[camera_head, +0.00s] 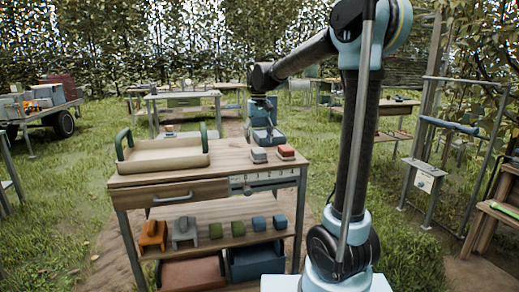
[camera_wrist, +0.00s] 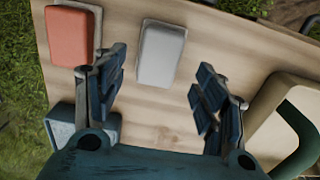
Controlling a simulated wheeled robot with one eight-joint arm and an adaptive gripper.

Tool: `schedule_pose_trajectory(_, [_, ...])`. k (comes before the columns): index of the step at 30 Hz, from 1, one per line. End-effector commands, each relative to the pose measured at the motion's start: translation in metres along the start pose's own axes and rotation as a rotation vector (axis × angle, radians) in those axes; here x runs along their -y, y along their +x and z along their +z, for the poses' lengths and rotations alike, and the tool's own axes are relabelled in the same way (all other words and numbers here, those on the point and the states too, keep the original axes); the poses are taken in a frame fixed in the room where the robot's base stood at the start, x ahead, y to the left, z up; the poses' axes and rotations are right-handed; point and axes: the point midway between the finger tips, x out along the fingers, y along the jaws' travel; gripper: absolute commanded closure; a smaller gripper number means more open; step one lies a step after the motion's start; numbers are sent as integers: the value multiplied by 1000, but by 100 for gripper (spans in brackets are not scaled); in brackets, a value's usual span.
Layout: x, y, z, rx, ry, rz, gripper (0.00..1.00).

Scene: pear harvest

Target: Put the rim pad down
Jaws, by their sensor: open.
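A grey pad (camera_head: 259,155) and a red pad (camera_head: 286,152) lie side by side on the right of the wooden bench top (camera_head: 226,167). I cannot tell which, if either, is the rim pad. My gripper (camera_head: 263,112) hangs over the far right of the bench. In the wrist view my gripper (camera_wrist: 160,88) is open, its dark blue fingers spread wide with bare wood between them. The grey pad lies just beyond the fingertips, apart from them.
A cream tray (camera_head: 163,157) with green handles stands on the bench's left; its edge shows in the wrist view (camera_wrist: 262,105). A blue-grey block (camera_wrist: 62,121) sits beside my left finger. Small coloured blocks (camera_head: 237,228) fill the shelf, with bins (camera_head: 193,272) below. Grass surrounds the bench.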

Motion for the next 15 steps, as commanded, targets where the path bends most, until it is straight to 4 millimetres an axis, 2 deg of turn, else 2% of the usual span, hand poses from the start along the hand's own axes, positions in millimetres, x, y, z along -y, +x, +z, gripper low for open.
schedule_pose_trajectory(1, [0,-10,0,0,0,0,35])
schedule_pose_trajectory(6, [0,-36,0,0,0,0,35])
schedule_pose_trajectory(10, [0,-49,0,0,0,0,35])
schedule_pose_trajectory(15, [0,-57,0,0,0,0,35])
